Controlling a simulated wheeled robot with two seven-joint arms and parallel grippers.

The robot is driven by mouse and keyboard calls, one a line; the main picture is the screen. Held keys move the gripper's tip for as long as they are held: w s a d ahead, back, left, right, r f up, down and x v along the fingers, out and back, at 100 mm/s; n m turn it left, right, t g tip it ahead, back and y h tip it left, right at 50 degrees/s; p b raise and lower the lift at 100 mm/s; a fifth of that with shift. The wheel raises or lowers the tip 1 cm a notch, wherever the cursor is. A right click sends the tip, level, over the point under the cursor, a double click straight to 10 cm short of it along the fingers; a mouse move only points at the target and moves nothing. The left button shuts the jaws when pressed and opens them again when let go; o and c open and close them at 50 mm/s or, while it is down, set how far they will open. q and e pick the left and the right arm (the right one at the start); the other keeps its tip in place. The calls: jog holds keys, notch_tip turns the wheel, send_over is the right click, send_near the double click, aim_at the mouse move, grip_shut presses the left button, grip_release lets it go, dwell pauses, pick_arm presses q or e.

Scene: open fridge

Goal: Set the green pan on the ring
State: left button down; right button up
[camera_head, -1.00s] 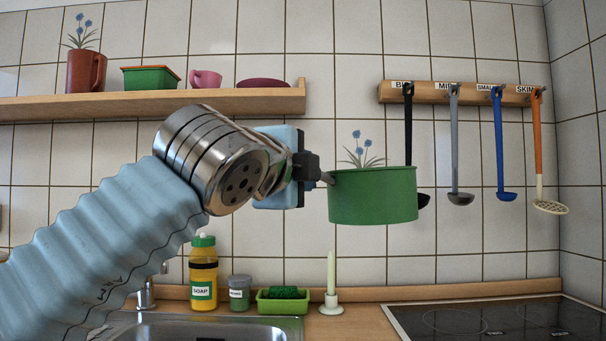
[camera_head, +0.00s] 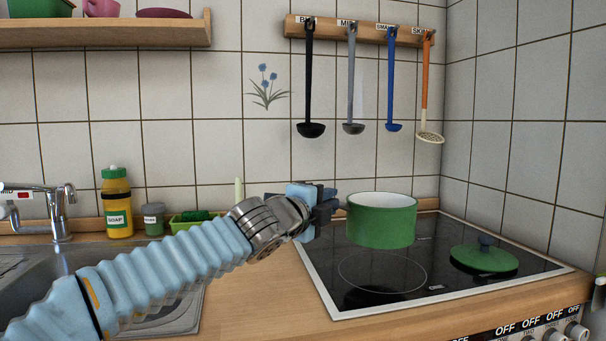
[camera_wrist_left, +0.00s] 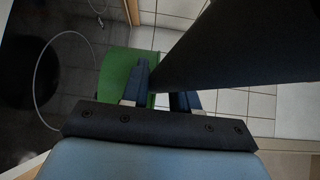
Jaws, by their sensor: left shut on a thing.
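The green pan (camera_head: 381,224) is upright and open at the top in the head view. It hangs in the air over the black hob. My left gripper (camera_head: 335,206) comes in from the left and is shut on the pan's handle, which is mostly hidden by the jaws. The ring (camera_head: 383,274) is a thin pale circle on the front left of the hob, below and in front of the pan in the picture. In the left wrist view, part of the green pan (camera_wrist_left: 118,70) shows beyond the fingers (camera_wrist_left: 160,98), with a pale ring (camera_wrist_left: 38,85) to its left. My right gripper is out of view.
A green lid (camera_head: 484,260) with a dark knob lies on the right of the hob (camera_head: 440,292). Ladles hang from a wall rail (camera_head: 360,29) behind. The sink (camera_head: 170,312), soap bottle (camera_head: 117,205) and sponge tray are at left. Wooden counter in front is clear.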

pick_arm(q)
jog(key=shift+d+f+h, duration=0.25)
jog(key=shift+d+h, duration=0.05)
jog(key=shift+d, duration=0.1)
jog(key=shift+f, duration=0.1)
jog(key=shift+f+b, duration=2.85)
jog(key=shift+b, duration=0.1)
jog(key=shift+f+b, duration=0.5)
